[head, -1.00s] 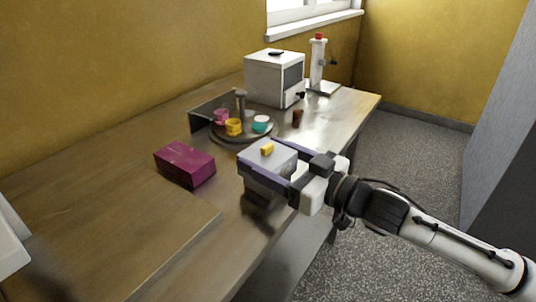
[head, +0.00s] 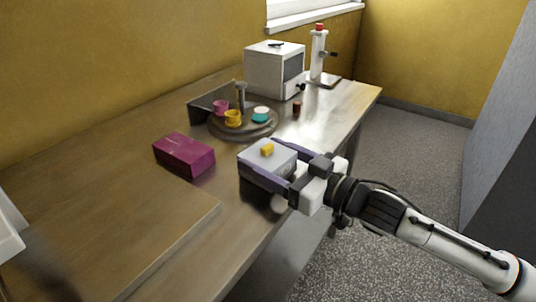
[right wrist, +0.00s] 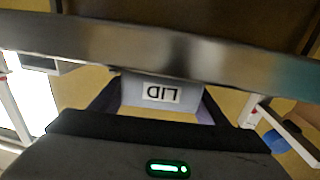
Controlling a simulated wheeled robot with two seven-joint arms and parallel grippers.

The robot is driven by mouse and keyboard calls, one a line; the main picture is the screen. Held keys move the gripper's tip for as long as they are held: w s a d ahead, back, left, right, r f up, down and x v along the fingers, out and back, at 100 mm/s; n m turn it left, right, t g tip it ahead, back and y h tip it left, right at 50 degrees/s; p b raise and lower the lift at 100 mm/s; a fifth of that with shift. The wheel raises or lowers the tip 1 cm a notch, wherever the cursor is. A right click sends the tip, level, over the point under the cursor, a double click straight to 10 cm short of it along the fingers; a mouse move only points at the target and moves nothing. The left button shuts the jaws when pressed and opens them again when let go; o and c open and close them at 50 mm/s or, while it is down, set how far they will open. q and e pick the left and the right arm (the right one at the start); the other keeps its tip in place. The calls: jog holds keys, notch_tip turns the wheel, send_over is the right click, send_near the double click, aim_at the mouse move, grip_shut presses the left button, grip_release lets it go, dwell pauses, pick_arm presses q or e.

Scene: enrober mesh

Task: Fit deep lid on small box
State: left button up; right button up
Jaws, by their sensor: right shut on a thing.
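A grey lid (head: 283,155) with a yellow knob on top sits level between the fingers of my right gripper (head: 266,170), low by the near edge of the table. The right gripper is shut on the lid, with one purple finger along each side. In the right wrist view the lid (right wrist: 182,92) shows its upside-down "LID" label between the fingers. No separate small box shows under the lid; the lid and near finger hide that spot, so I cannot tell how they meet. My left gripper is not in view.
A magenta box (head: 184,155) lies left of the lid, apart from it. A round tray (head: 232,132) with several coloured cups stands behind. A white machine (head: 270,72) and a white stand (head: 318,58) are farther back. The board (head: 130,235) at front left is clear.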

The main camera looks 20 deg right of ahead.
dwell(0.3)
jog(key=o, duration=1.1)
jog(key=v, duration=0.9)
jog(key=shift+s+d+f, duration=0.1)
jog(key=shift+s+f, duration=0.05)
jog(key=shift+s, duration=0.1)
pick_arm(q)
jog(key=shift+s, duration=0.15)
pick_arm(e)
jog(key=shift+s+d, duration=0.2)
jog(key=shift+s, duration=0.15)
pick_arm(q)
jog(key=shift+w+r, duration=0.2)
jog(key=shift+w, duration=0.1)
